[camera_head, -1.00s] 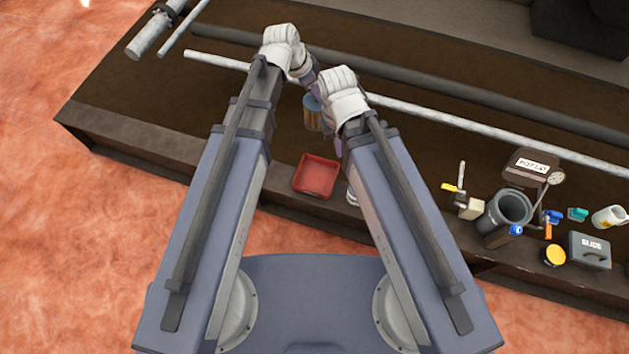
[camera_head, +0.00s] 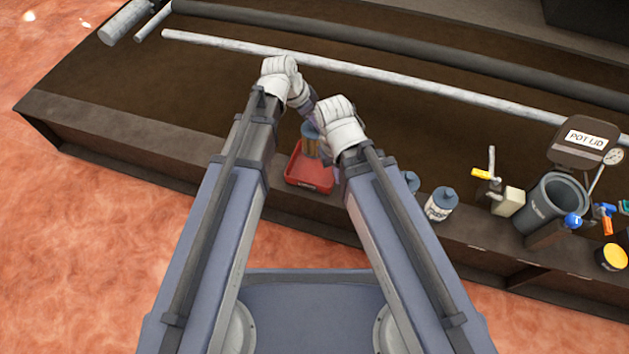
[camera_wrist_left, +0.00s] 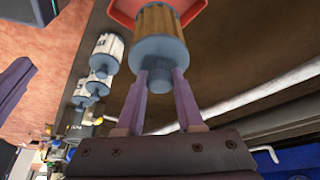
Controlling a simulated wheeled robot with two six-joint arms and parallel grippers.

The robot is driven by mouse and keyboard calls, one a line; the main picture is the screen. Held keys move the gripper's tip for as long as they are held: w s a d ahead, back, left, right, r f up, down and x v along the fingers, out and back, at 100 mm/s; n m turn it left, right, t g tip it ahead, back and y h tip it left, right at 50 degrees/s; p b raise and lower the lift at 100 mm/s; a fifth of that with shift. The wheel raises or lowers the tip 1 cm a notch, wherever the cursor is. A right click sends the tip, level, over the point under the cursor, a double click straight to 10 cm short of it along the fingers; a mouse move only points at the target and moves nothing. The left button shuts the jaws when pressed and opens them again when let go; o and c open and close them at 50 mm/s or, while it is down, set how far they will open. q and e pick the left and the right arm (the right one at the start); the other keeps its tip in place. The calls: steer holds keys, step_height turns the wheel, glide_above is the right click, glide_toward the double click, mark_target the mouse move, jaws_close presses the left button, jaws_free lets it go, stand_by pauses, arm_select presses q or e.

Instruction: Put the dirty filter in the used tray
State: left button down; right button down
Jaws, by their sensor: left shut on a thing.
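The dirty filter (camera_head: 310,145) is a brown pleated cylinder with blue-grey ends. My left gripper (camera_wrist_left: 160,80) is shut on its blue-grey end stub, seen close in the left wrist view (camera_wrist_left: 153,48). The used tray (camera_head: 309,184) is a shallow red tray near the bench's front edge. The filter overlaps the tray's back part in the head view; whether it touches the tray I cannot tell. The tray's red rim also shows behind the filter in the left wrist view (camera_wrist_left: 122,14). My right gripper (camera_head: 327,146) is just right of the filter, its fingers mostly hidden by its wrist.
White canisters with blue-grey caps (camera_head: 440,204) stand right of the tray. Further right are a grey pot (camera_head: 553,203), a pot lid (camera_head: 586,140) and small tools. A long pale pipe (camera_head: 400,77) crosses the bench behind.

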mark_target(315, 146)
arm_select(q)
steer(key=shift+f+b, duration=5.2)
steer(key=shift+f, duration=0.75)
steer(key=shift+f, duration=0.15)
steer(key=c, duration=0.5)
jaws_free()
steer(key=shift+c, duration=0.2)
steer(key=shift+r, duration=0.2)
